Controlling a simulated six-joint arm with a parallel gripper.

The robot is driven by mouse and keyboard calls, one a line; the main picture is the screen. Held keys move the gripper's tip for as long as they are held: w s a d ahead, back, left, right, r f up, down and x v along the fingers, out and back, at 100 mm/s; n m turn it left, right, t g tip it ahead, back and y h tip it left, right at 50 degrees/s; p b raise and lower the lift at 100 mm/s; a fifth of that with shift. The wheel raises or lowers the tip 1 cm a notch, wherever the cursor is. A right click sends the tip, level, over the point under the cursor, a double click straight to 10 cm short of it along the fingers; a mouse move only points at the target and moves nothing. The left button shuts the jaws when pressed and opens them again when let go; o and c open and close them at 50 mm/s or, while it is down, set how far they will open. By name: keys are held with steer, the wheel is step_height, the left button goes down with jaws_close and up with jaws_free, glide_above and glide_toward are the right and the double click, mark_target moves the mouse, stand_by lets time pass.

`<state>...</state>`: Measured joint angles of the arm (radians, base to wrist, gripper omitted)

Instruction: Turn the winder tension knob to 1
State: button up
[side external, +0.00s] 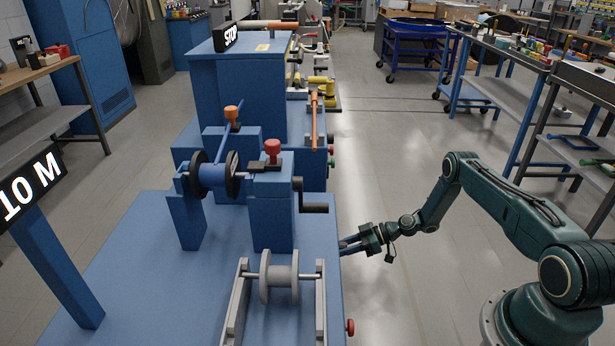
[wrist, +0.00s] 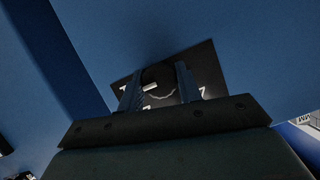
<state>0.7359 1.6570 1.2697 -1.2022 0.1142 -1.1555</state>
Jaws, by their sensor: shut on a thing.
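My gripper (side external: 352,243) is at the right side of the blue winder bench (side external: 150,270), with its fingers against the side panel. In the wrist view my gripper (wrist: 157,84) has its two fingers on either side of a dark round knob (wrist: 158,74) and is shut on it. The knob sits on a black dial plate (wrist: 209,68) with white markings. A white line shows at the knob's lower left. The markings are partly hidden by the fingers, and I cannot read the setting. The knob is hidden in the side view.
A red button (side external: 350,327) sticks out of the same side, nearer the camera. A crank handle (side external: 314,208) overhangs above my gripper.

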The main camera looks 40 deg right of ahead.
steer(key=o, duration=1)
steer(key=v, duration=1.3)
steer(key=shift+s+d+r, duration=0.15)
steer(key=shift+s+d, duration=0.05)
steer(key=shift+d, duration=0.15)
